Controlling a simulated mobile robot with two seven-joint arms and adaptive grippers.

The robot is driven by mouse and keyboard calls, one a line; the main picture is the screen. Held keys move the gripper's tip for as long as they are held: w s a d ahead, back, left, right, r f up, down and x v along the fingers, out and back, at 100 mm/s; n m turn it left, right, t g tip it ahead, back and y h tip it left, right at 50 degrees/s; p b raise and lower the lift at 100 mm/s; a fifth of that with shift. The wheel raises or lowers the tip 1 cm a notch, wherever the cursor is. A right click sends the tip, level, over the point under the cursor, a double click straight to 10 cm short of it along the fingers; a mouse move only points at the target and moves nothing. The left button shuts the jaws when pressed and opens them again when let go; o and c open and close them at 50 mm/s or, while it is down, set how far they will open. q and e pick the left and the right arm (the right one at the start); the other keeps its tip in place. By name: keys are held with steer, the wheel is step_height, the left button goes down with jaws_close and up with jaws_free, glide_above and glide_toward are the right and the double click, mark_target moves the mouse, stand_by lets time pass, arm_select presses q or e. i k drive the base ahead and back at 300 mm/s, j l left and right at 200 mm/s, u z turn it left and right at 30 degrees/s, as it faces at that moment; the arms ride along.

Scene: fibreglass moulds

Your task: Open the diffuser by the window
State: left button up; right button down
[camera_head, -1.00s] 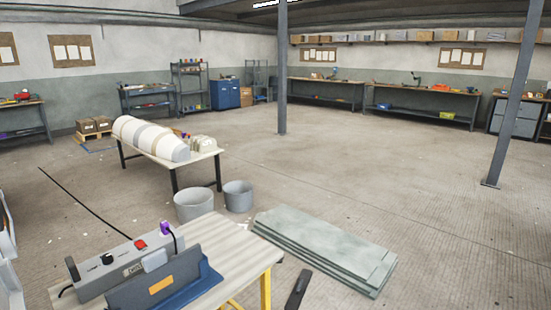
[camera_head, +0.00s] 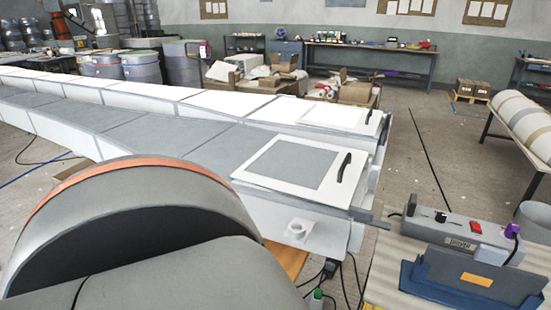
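No window is in view, and I cannot tell which thing here is the diffuser. The nearest fitted pieces are two flat white-framed panels at the end of a long white and grey mould (camera_head: 130,128). The near panel (camera_head: 243,173) lies flat, with a grey centre and a black handle (camera_head: 344,167) on its right side. The far panel (camera_head: 313,113) also lies flat with a dark handle. Neither of my grippers is in view.
A large dark rounded shape with an orange rim (camera_head: 130,172) blocks the near left. A bench at lower right holds a grey power box (camera_head: 462,232) and a blue holder (camera_head: 475,285). Cables hang near the mould's end.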

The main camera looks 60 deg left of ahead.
mark_target(327, 174)
steer(key=u, duration=1.5)
